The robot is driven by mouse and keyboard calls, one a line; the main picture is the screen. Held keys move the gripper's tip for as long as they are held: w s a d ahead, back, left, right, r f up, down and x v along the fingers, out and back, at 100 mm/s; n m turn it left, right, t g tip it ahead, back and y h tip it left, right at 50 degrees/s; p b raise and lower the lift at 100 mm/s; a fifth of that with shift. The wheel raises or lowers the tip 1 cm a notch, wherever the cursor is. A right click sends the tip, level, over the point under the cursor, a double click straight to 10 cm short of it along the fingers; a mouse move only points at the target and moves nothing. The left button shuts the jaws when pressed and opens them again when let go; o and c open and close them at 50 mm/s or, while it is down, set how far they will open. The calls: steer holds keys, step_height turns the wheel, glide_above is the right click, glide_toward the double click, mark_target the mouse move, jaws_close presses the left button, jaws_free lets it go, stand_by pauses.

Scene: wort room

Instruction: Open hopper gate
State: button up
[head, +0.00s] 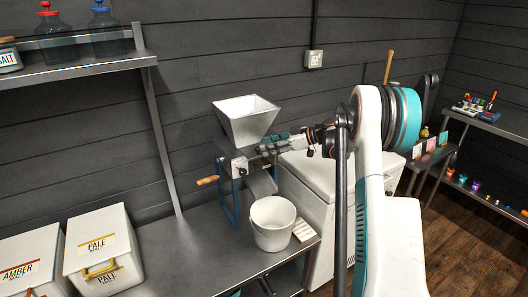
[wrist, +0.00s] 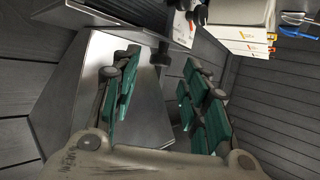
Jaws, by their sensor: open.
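The hopper (head: 247,120) is a pale, flared metal funnel on top of a mill in the head view. My gripper (head: 266,148) reaches in from the right, just below the hopper and in front of the mill's upper body (head: 239,167). In the wrist view my gripper (wrist: 161,68) is open, with green-padded fingers on both sides. A small dark knob (wrist: 160,54) shows between the fingertips; it looks like the gate's handle, and I cannot tell whether a finger touches it. A pale sloping metal face (wrist: 135,105) lies beyond the fingers. The gate plate itself is not clearly visible.
A wooden crank handle (head: 207,180) sticks out left of the mill. A white bucket (head: 272,226) stands under the chute (head: 262,183) on the metal bench (head: 185,250). Malt bins (head: 102,247) stand at left; a white chest (head: 308,180) stands right behind my arm.

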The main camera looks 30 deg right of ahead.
steer(key=shift+b+x, duration=0.3)
steer(key=shift+x, duration=1.1)
jaws_close()
steer(key=shift+s, duration=1.85)
jaws_free()
steer(key=shift+d, duration=0.1)
steer(key=v, duration=1.2)
